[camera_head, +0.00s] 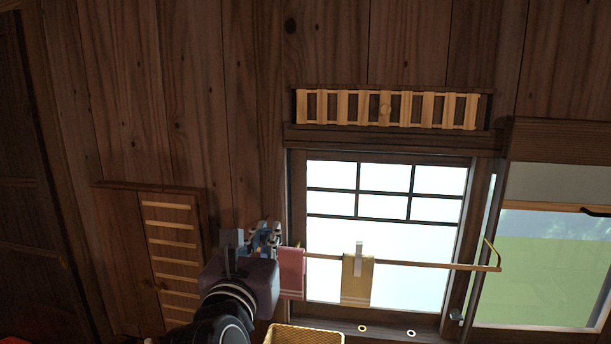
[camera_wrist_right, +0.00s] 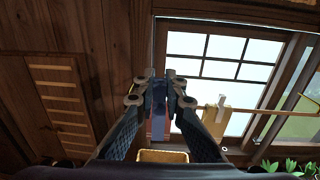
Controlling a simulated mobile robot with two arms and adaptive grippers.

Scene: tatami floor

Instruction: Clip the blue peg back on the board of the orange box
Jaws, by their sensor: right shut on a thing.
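My right gripper (camera_head: 264,238) is raised in front of the wall, just left of the rod's left end. In the right wrist view its fingertips (camera_wrist_right: 160,88) are shut on a small blue peg (camera_wrist_right: 160,93), largely hidden between them. A pink cloth (camera_head: 291,272) hangs from the rod right beside the gripper. I cannot tell whether the peg touches this cloth. A yellow-orange woven box (camera_head: 306,334) shows its upper part at the bottom edge; its board cannot be made out. My left gripper is not in view.
The rod (camera_head: 420,264) crosses the window and carries a yellow cloth (camera_head: 356,284) with a pale peg (camera_head: 358,258) on it. A slatted wooden panel (camera_head: 172,242) is on the wall at left. Two small rings (camera_head: 362,328) (camera_head: 411,333) lie below the window.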

